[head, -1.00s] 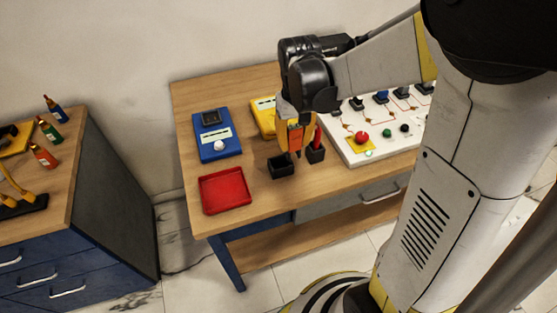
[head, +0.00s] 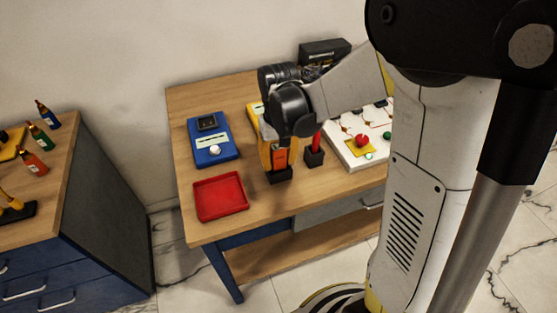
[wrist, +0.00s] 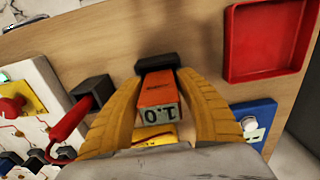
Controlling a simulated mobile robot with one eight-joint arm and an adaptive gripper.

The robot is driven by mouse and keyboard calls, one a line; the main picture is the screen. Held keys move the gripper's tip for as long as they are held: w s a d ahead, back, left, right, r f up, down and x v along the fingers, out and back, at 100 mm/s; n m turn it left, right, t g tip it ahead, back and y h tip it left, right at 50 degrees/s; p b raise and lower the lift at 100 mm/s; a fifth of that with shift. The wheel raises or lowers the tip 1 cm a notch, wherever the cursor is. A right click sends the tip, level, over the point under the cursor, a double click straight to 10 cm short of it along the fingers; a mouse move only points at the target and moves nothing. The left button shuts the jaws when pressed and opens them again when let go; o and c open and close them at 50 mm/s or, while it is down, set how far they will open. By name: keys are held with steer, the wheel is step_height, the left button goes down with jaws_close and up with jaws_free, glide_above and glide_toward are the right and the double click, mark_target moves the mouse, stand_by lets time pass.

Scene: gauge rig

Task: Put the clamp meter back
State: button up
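The clamp meter is orange with a grey display reading "1.0" (wrist: 160,115). It is between the two yellow fingers of my gripper (wrist: 158,76), which is shut on it. In the head view the orange meter (head: 280,157) is upright, directly over a black open holder (head: 280,176) on the wooden table. In the wrist view the holder (wrist: 157,62) lies just past the meter's far end. The meter's lower end meets the holder's top, but I cannot tell how deep it sits. My gripper partly hides the meter.
A second black holder (head: 314,158) with a red probe stands just right. A red tray (head: 220,196) and a blue meter (head: 212,140) are to the left. A white switch panel (head: 350,155) is further right. A yellow device (head: 254,110) is partly hidden behind my gripper.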

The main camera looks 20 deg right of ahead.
steer(key=shift+o, duration=0.4)
steer(key=shift+r, duration=0.1)
step_height(320, 180, up, 12)
steer(key=p, duration=0.4)
steer(key=shift+s+r+p, duration=0.1)
steer(key=shift+p, duration=0.3)
steer(key=s+r+t, duration=0.6)
steer(key=s+t, duration=0.1)
steer(key=s, duration=0.5)
steer(key=shift+s, duration=0.3)
steer(key=shift+f+b, duration=0.45)
steer(key=shift+b, duration=0.05)
